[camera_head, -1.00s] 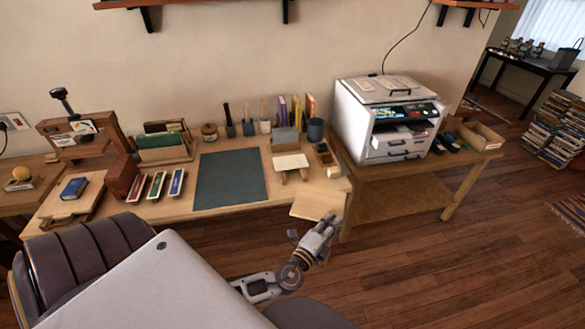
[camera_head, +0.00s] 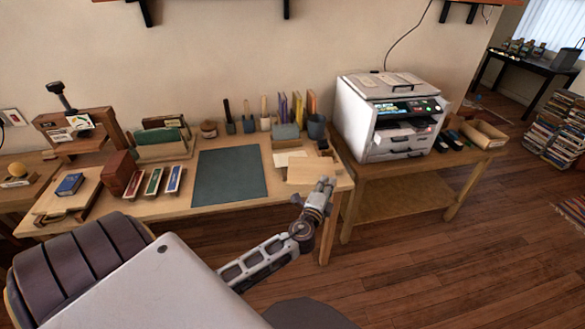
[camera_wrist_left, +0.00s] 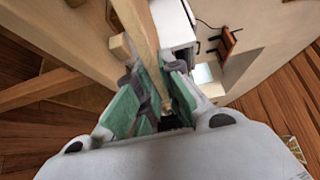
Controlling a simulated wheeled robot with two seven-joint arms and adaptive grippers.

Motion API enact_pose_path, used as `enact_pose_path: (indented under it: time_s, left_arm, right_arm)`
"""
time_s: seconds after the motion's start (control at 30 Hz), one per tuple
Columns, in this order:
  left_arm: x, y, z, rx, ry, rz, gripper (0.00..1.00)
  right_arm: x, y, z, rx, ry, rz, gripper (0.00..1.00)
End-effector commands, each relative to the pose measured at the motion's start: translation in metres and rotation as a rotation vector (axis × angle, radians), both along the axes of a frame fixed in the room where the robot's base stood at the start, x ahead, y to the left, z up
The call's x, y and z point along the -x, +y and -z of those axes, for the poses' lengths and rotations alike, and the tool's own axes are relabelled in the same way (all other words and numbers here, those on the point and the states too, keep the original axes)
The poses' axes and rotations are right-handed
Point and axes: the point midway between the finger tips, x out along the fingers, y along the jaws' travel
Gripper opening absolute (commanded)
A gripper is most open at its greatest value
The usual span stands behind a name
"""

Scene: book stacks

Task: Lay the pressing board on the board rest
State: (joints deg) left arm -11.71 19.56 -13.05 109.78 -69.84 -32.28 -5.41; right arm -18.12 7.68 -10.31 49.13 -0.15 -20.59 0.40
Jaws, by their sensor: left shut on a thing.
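The pressing board (camera_head: 312,171) is a flat, pale wooden panel, held over the right end of the desk. My left gripper (camera_head: 323,186) is shut on its near right edge. In the left wrist view the board (camera_wrist_left: 137,28) shows nearly edge-on, between the green finger pads of the gripper (camera_wrist_left: 155,100). A small stand with a pale top, which looks like the board rest (camera_head: 284,158), stands on the desk just behind and left of the board. The board hides most of it, and I cannot tell whether they touch. My right gripper is not in view.
A dark green mat (camera_head: 229,176) lies left of the stand. Brush pots, a grey box (camera_head: 286,132) and a dark cup (camera_head: 316,127) stand behind. A white printer (camera_head: 390,115) stands on a side table to the right. My left arm reaches over the floor before the desk.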

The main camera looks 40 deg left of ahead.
Motion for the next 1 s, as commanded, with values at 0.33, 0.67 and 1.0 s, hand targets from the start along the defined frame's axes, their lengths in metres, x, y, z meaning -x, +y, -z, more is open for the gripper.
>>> enact_pose_path:
  time_s: [0.33,0.67,1.0]
  left_arm:
    - [-0.057,0.057,-0.015,0.002,-0.01,-0.152,0.0]
    - [-0.087,0.088,-0.026,-0.002,-0.012,-0.228,0.0]
    - [-0.089,0.091,-0.028,-0.004,-0.012,-0.235,0.0]
  right_arm:
    - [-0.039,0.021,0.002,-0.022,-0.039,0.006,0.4]
    - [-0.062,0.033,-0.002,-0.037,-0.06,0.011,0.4]
    - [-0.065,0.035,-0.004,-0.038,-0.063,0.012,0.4]
